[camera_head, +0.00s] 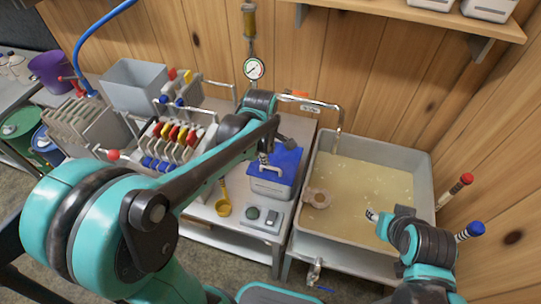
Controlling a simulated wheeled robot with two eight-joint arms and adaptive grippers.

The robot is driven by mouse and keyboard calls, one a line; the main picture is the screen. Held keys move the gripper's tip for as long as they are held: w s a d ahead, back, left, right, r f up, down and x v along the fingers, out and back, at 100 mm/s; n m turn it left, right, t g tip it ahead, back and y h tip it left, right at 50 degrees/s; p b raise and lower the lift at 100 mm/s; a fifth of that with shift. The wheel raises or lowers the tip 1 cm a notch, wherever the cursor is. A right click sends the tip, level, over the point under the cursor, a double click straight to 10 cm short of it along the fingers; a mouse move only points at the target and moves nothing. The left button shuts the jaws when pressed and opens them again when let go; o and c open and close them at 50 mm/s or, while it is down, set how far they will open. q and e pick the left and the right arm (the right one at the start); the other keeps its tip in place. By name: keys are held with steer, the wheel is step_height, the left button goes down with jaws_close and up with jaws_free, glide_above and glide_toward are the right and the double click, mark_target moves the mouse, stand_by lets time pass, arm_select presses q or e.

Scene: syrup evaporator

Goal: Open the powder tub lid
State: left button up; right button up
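The powder tub (268,187) is a pale grey box with a blue lid (286,163), on the metal bench left of the basin. The lid covers the tub's top; whether it is slightly raised cannot be told. My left arm reaches across from the left, and its gripper (266,160) is at the left part of the lid. The gripper is small and partly hidden by the arm, so contact and finger opening are unclear. My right gripper (373,215) is over the right basin, away from the tub, and its finger opening is too small to judge.
A yellow ladle (223,206) and a small control box (262,217) lie near the tub. A rack with coloured handles (174,142) stands to the left.

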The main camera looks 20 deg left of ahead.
arm_select(q)
steer(key=b+x, duration=0.2)
steer(key=x, duration=0.5)
steer(key=shift+f+b, duration=0.4)
steer(key=shift+f, duration=0.05)
jaws_close()
